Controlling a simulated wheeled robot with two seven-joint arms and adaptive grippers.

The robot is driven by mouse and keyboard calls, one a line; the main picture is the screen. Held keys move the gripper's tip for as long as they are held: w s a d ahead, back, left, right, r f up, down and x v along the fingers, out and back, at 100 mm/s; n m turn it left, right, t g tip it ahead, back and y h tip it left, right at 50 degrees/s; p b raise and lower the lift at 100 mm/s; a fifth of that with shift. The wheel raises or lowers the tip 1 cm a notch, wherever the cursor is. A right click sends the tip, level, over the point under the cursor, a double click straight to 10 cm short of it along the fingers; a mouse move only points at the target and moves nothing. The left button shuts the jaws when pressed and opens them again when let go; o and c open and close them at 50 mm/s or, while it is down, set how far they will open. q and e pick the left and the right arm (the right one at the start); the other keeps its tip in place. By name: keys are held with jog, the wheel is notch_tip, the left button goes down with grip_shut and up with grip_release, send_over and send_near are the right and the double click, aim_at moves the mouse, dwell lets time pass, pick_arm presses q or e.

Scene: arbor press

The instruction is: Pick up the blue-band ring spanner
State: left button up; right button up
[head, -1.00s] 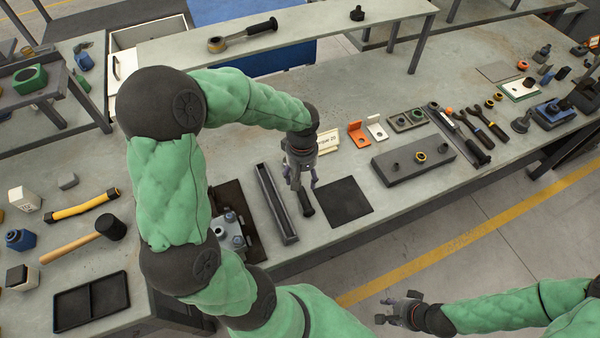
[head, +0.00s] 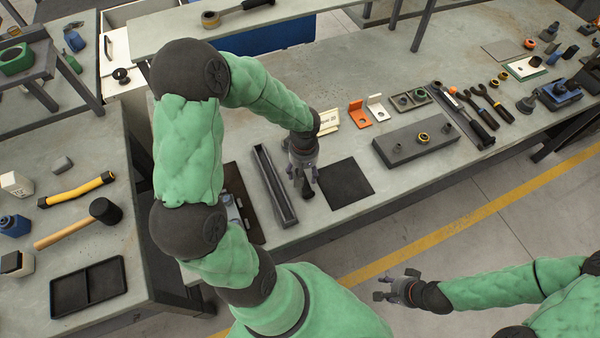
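My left gripper (head: 304,184) is low over the bench between the long narrow tray and the black mat. Its fingers look apart, on either side of a dark handle-like piece (head: 308,191) on the bench. The gripper hides most of that piece, and I cannot see a blue band on it or tell whether it is the blue-band ring spanner. Contact cannot be made out. My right gripper (head: 396,288) is open and empty, over the floor in front of the bench.
A long narrow tray (head: 273,187) lies left of my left gripper, a black mat (head: 346,184) right of it. A grey block (head: 402,149) and several tools, including a dark-handled one (head: 474,127), lie further right. A raised shelf (head: 310,14) stands behind.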

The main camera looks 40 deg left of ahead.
pick_arm(q)
jog(key=shift+f, duration=0.65)
grip_shut()
jog(key=shift+r, duration=0.15)
